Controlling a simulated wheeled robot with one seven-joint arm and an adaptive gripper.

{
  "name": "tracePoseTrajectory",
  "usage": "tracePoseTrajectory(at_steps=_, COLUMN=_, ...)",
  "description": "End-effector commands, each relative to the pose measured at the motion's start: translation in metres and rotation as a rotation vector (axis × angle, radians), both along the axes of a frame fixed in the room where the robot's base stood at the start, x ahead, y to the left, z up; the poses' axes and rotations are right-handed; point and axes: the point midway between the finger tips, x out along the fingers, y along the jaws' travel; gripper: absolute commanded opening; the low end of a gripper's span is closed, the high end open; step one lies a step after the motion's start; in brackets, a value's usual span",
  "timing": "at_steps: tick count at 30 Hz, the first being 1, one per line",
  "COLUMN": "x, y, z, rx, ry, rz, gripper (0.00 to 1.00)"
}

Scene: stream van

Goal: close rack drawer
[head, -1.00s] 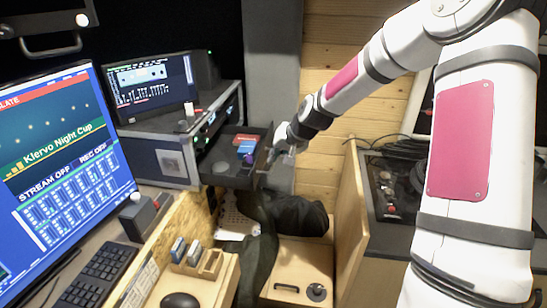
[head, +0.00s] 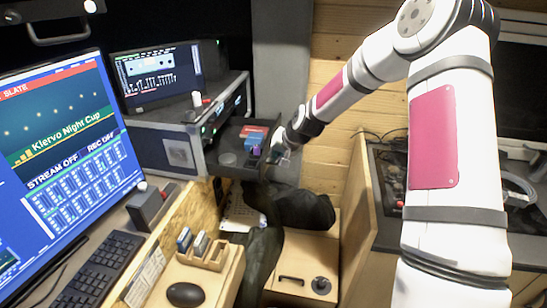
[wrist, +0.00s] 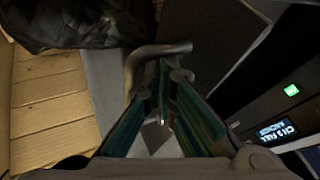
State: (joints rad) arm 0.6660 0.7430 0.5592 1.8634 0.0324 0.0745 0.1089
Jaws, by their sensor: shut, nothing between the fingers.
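The rack drawer (head: 232,170) is a dark open tray pulled out to the right from the rack case at the back left. It holds red, blue and purple items and a round clear one. My gripper (head: 277,155) is at the drawer's outer right end, shut and empty. In the wrist view, the fingers (wrist: 163,105) are together beside a curved grey bar (wrist: 155,50), which looks like the drawer's handle. I cannot tell whether they touch it. A dark panel (wrist: 212,35) lies just beyond the bar.
The rack case (head: 165,150) carries a monitor (head: 158,75). A large screen (head: 65,170) and keyboard (head: 100,268) stand at the left. Below the drawer are a black bag (head: 303,210) and a wooden box (head: 305,262). A wooden partition (head: 357,215) rises at the right.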

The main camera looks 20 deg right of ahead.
Motion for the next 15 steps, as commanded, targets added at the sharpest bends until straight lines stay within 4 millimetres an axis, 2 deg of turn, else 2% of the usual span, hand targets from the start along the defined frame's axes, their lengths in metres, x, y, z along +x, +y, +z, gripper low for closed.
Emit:
tracePoseTrajectory(at_steps=5, x=0.01, y=0.014, z=-0.001, rx=-0.001, ry=-0.001, rz=0.003, gripper=0.0)
tracePoseTrajectory(at_steps=15, x=0.05, y=0.073, z=-0.003, rx=-0.002, ry=-0.003, rz=0.007, gripper=0.0)
